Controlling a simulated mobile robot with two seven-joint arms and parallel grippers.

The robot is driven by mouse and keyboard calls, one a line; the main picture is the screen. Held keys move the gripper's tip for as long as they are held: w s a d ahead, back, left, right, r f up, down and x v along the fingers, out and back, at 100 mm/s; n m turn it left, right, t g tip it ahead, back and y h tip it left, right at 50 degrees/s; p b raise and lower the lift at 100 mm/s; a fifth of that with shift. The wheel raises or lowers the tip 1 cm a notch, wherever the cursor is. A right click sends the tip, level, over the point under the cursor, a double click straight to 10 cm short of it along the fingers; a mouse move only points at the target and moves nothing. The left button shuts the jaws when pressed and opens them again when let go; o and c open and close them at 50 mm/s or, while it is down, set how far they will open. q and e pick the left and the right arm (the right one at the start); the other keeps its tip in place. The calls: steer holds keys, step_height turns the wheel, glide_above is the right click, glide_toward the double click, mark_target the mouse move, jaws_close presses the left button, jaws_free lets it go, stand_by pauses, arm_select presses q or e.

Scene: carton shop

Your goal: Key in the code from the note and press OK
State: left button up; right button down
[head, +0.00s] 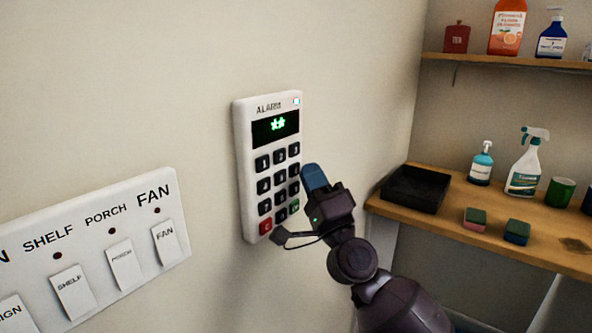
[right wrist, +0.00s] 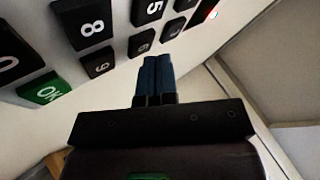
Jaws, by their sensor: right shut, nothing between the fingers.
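The white ALARM keypad (head: 245,165) is on the wall, with black number keys. Its display (head: 275,126) shows two green asterisks. The green OK key (head: 294,206) is at the bottom right of the keys; it also shows in the right wrist view (right wrist: 44,89). A red key (head: 266,226) is at the bottom left. My right gripper (head: 314,177) is shut and empty, its blue fingertips just right of the keys. In the right wrist view the fingertips (right wrist: 157,62) are close to the 6 key (right wrist: 141,42); I cannot tell if they touch. No note shows. My left gripper is out of view.
A switch panel (head: 100,232) labelled SHELF, PORCH and FAN is on the wall at left. At right, a wooden shelf (head: 556,252) holds a black tray (head: 415,189), sponges and bottles. An upper shelf (head: 500,62) holds more bottles.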

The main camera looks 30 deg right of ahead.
steer(key=shift+w+a, duration=0.15)
steer(key=shift+w, duration=0.15)
stand_by(0.6)
steer(key=shift+s, duration=0.15)
steer(key=shift+s+d, duration=0.3)
steer(key=shift+s, duration=0.3)
steer(key=s, duration=0.1)
steer(key=s+d, duration=0.1)
steer(key=s, duration=0.1)
steer(key=s+d+p, duration=0.1)
steer(key=shift+s, duration=0.3)
stand_by(0.5)
stand_by(2.3)
